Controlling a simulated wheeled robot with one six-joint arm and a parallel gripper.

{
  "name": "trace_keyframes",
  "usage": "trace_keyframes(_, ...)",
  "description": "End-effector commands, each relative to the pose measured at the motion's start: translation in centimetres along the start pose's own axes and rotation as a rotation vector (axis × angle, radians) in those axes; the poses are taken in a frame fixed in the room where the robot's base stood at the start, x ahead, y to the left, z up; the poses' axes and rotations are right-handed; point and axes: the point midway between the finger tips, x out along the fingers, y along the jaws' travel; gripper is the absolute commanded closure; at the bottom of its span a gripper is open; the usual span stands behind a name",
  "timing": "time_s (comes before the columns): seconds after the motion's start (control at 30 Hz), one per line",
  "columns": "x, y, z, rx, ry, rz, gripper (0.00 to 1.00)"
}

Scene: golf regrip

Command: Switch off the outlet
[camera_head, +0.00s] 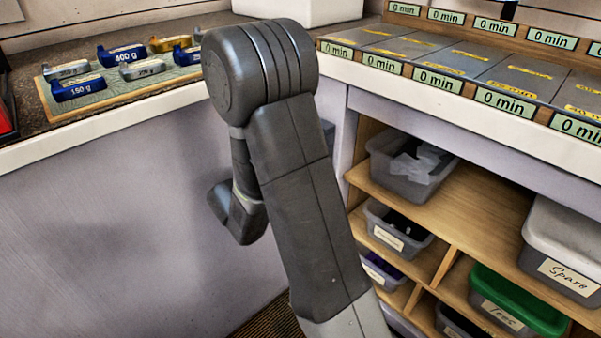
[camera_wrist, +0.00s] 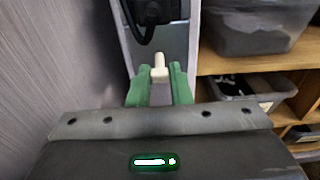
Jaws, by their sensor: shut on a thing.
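The outlet (camera_wrist: 173,42) is a grey panel on a narrow upright face in the wrist view. A black plug (camera_wrist: 150,12) with a cable sits in its upper part. A small cream switch lever (camera_wrist: 159,63) sticks out below the plug. My gripper (camera_wrist: 160,76) has green fingers, one on each side of the lever, shut on it. The lower part of the lever between the fingers is partly hidden. In the head view my arm covers the outlet, and my gripper's fingers are out of sight.
Shelves with grey bins (camera_head: 410,170) stand just right of my arm, and a bin (camera_wrist: 255,28) is close in the wrist view. A plain panel (camera_head: 110,240) is on the left. The counter above holds labelled weights (camera_head: 78,88) and trays marked "0 min".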

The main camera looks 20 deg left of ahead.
Motion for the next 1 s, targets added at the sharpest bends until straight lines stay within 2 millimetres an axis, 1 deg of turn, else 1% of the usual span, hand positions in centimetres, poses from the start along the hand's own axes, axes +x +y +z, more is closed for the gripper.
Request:
trace_keyframes(0.03,0.06,0.03,-0.58,-0.002,-0.026,0.001,1.0)
trace_keyframes(0.2,0.13,0.03,-0.68,-0.001,-0.1,0.001,1.0)
trace_keyframes(0.37,0.18,0.03,-0.7,-0.001,-0.138,0.001,1.0)
trace_keyframes(0.87,0.2,0.02,-0.62,0.0,-0.153,0.001,1.0)
trace_keyframes(0.9,0.2,0.02,-0.62,0.0,-0.153,0.0,0.76)
trace_keyframes(0.97,0.2,0.01,-0.63,0.0,-0.153,0.0,0.64)
trace_keyframes(1.0,0.2,0.01,-0.63,0.0,-0.153,0.0,0.6)
